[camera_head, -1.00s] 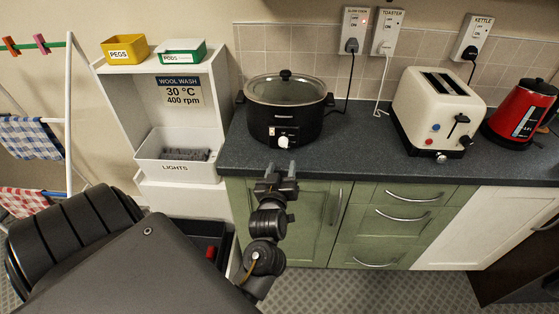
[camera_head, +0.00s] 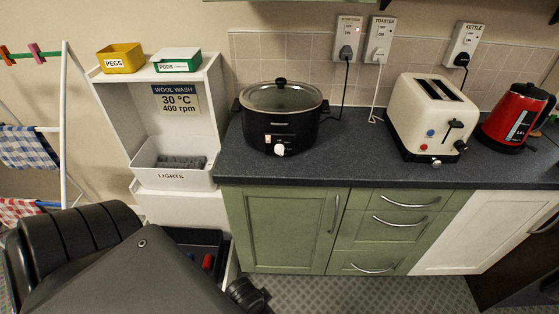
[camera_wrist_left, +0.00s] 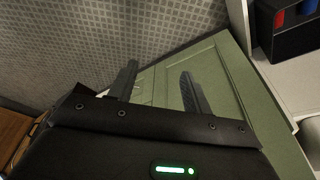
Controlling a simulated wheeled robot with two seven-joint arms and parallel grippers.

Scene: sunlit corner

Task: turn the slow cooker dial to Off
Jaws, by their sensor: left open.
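The black slow cooker (camera_head: 296,131) with a glass lid stands on the dark counter. Its white dial (camera_head: 279,150) is on the front face, low and near the middle. The dial's markings are too small to read, so I cannot tell its setting. In the left wrist view, my left gripper (camera_wrist_left: 159,70) is open with nothing between its fingers. It is in front of the green cabinet door (camera_wrist_left: 160,88), below the counter and apart from the cooker. My right gripper is not in view.
A cream toaster (camera_head: 432,115) and a red kettle (camera_head: 515,118) stand to the right on the counter (camera_head: 350,160). A white shelf unit with a lights bin (camera_head: 172,178) is at the left. Cords run to the wall sockets (camera_head: 348,38). The counter between cooker and toaster is mostly clear.

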